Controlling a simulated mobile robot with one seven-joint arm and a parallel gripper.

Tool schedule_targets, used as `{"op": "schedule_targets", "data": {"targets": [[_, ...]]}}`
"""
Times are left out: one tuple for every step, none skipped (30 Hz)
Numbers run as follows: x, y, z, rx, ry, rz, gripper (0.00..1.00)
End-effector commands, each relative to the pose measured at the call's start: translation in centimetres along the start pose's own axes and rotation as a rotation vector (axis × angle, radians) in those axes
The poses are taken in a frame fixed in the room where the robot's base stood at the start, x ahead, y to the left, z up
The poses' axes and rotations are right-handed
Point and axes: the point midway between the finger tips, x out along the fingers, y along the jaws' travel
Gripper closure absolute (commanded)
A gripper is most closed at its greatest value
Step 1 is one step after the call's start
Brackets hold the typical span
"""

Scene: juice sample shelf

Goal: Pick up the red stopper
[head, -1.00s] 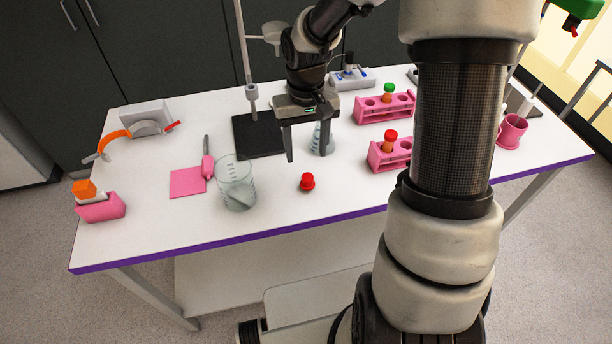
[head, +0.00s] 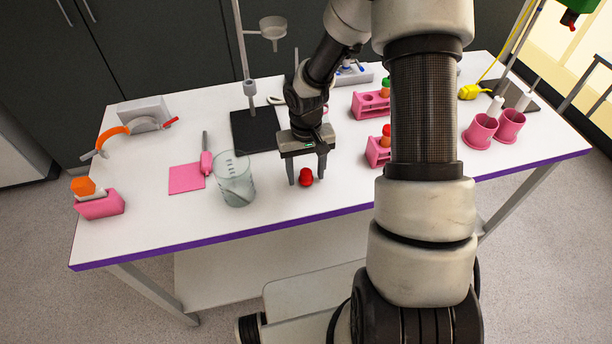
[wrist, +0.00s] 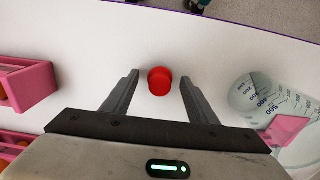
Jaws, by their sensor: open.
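The red stopper (head: 306,177) stands on the white table near its front edge. In the wrist view the red stopper (wrist: 160,81) shows between the two finger tips, with a gap on each side. My gripper (head: 306,180) is open and points down at the stopper; its fingers also show in the wrist view (wrist: 160,78). In the head view one finger is left of the stopper and the other right of it. I cannot tell exactly how high the tips are above the table.
A glass beaker (head: 235,180) stands left of my gripper. Pink tube racks (head: 378,153) are to the right, partly hidden by my arm. A black stand base (head: 254,131) is behind. Pink cups (head: 481,131) stand at the right. The purple table edge (head: 250,229) is in front.

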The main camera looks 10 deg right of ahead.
Motion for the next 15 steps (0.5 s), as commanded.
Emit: {"op": "schedule_targets", "data": {"targets": [[-0.02, 0.01, -0.01, 0.000, 0.000, 0.000, 0.47], [-0.03, 0.01, -0.01, 0.000, 0.000, 0.000, 0.47], [-0.03, 0.01, -0.01, 0.000, 0.000, 0.000, 0.49], [-0.03, 0.01, 0.00, 0.001, 0.000, 0.000, 0.54], [-0.03, 0.01, 0.00, 0.001, 0.000, 0.000, 0.59], [-0.04, 0.01, 0.00, 0.001, 0.000, 0.000, 0.65], [-0.04, 0.01, 0.00, 0.001, 0.000, 0.000, 0.71], [-0.04, 0.01, 0.00, 0.001, 0.000, 0.000, 0.76], [-0.04, 0.01, 0.00, 0.001, 0.000, 0.000, 0.82], [-0.04, 0.01, 0.00, 0.001, 0.000, 0.000, 0.87], [-0.05, 0.01, 0.00, 0.001, 0.000, 0.000, 0.91], [-0.05, 0.00, 0.00, 0.001, 0.000, 0.000, 0.91], [-0.05, 0.00, 0.00, 0.001, 0.000, 0.000, 0.91], [-0.05, 0.00, 0.00, 0.001, 0.000, 0.000, 0.91], [-0.06, 0.01, 0.00, 0.001, 0.000, 0.000, 0.91]]}}
